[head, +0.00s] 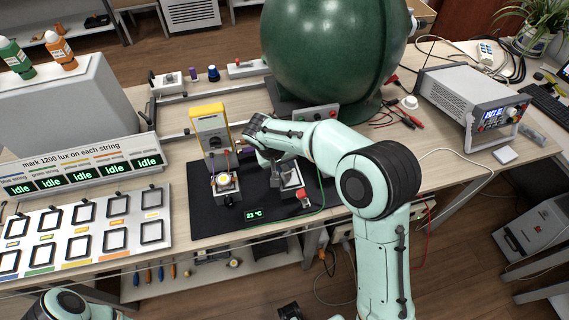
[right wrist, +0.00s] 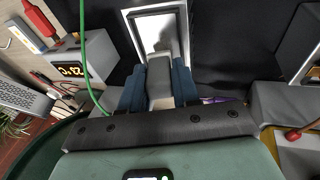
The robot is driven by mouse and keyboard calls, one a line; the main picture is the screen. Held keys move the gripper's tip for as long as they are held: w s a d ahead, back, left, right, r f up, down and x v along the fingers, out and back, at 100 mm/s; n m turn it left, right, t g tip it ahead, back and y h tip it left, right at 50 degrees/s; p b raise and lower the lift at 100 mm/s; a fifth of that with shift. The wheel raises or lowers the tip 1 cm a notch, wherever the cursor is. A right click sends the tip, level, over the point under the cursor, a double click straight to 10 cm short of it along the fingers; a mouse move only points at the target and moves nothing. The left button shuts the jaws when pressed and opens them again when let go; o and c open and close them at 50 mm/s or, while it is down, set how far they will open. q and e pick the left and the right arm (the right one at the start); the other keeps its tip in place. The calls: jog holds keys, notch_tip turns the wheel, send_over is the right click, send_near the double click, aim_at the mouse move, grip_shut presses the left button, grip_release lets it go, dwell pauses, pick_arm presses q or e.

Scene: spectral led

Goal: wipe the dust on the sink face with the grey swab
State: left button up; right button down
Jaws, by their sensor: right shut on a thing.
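My right gripper (head: 272,172) is over the black mat, largely covered by its own wrist in the head view. In the right wrist view its two blue fingers (right wrist: 159,88) are shut on a grey block, the grey swab (right wrist: 160,84). The sink (head: 291,181) is a small pale, framed block on the mat, just right of the fingers in the head view. In the right wrist view its light grey face (right wrist: 162,32) lies right beyond the swab tip. I cannot tell whether they touch, and dust is too small to make out. My left gripper is out of view.
The black mat (head: 262,202) also bears a lamp fixture (head: 224,184), a yellow meter (head: 209,128), a red knob (head: 302,194) and a 23 °C display (head: 259,215) with a green cable. A large green sphere (head: 330,50) stands close behind my right arm.

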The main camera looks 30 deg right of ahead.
jog(key=shift+w+d+p, duration=0.15)
jog(key=shift+w+p, duration=0.35)
jog(key=shift+w, duration=0.25)
jog(key=shift+w+d+p, duration=0.15)
jog(key=shift+w+p, duration=0.3)
jog(key=shift+w, duration=0.25)
jog(key=shift+w+d+f+p, duration=0.1)
jog(key=shift+w+d+p, duration=0.1)
jog(key=shift+w+p, duration=0.35)
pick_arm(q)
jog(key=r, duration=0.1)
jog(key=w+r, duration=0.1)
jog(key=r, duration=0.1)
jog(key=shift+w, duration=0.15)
pick_arm(e)
jog(key=shift+w, duration=0.1)
jog(key=shift+b, duration=0.45)
jog(key=s+b, duration=0.1)
jog(key=s, duration=0.1)
jog(key=s+a+b, duration=0.1)
jog(key=shift+s+b, duration=0.35)
jog(key=shift+b, duration=0.05)
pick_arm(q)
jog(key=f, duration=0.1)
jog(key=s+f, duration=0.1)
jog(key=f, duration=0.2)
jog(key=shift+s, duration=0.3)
pick_arm(e)
jog(key=shift+s+r, duration=0.2)
jog(key=shift+s, duration=0.1)
